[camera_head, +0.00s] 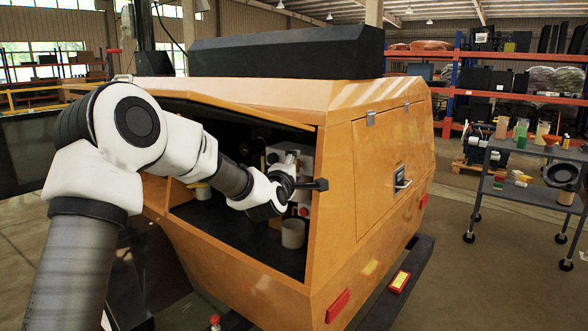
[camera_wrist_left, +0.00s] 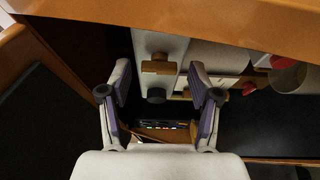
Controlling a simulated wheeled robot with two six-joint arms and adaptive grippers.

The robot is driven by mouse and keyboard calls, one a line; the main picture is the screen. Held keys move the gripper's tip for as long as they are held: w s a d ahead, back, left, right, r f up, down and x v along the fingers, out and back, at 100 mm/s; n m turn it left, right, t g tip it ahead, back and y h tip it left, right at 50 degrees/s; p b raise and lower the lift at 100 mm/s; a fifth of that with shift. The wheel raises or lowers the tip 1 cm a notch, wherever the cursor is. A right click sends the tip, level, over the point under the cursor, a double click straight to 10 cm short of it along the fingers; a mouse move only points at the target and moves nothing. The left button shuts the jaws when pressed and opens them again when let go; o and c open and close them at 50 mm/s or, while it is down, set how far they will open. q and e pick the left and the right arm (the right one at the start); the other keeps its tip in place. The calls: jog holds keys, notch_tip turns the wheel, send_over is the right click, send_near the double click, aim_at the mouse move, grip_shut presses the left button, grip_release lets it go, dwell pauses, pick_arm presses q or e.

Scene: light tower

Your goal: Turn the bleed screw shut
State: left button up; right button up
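My left gripper (camera_head: 291,174) is inside the open bay of the orange machine (camera_head: 331,165). In the left wrist view, its two fingers (camera_wrist_left: 160,82) stand wide apart with nothing gripped. Beyond and between them are a brass-coloured block (camera_wrist_left: 158,67) and a dark round knob (camera_wrist_left: 156,96) on a pale housing (camera_wrist_left: 160,43). I cannot tell for sure which part is the bleed screw. In the head view, the gripper and forearm hide much of the fittings behind them. My right gripper is in neither view.
A pale cup (camera_head: 293,233) stands in the bay near a red knob (camera_wrist_left: 249,88). The bay's upper edge and side panel closely frame my left arm. A dark cart (camera_head: 545,152) with jars stands at the right, with open floor between it and the machine.

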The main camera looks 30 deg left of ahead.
pick_arm(q)
jog(key=v, duration=1.2)
jog(key=shift+r, duration=0.1)
